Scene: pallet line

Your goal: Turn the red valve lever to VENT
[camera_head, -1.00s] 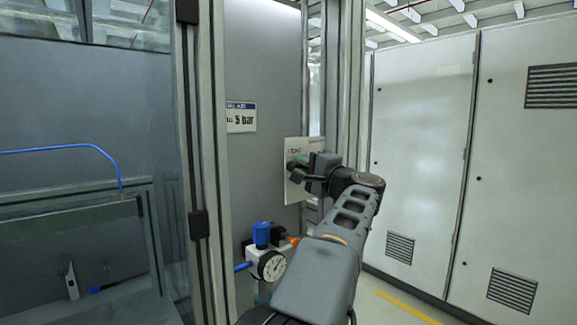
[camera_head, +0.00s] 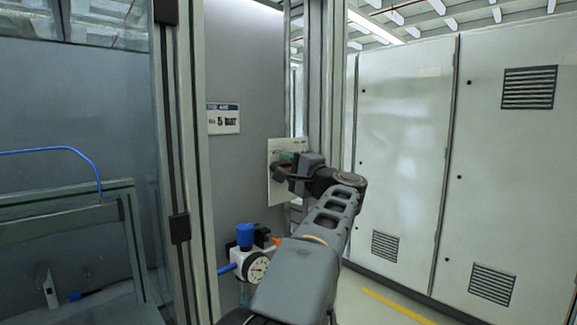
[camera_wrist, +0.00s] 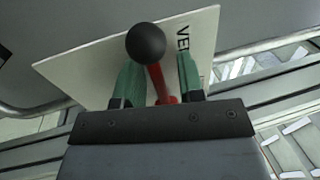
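The red valve lever (camera_wrist: 158,82) with its black ball knob (camera_wrist: 146,43) shows in the wrist view, in front of a white plate (camera_wrist: 85,65). Letters starting "VE" are on the plate right of the knob; the rest is hidden. My gripper (camera_wrist: 160,82) has its green fingers on either side of the lever, with narrow gaps showing, so it looks open around it. In the head view my gripper (camera_head: 290,172) is at the white plate (camera_head: 274,196) and hides most of the lever.
A gauge (camera_head: 257,268) with a blue knob (camera_head: 245,236) sits below left of the plate, close to my arm. A metal post (camera_head: 180,160) stands left; grey cabinets (camera_head: 405,150) stand right, with floor between.

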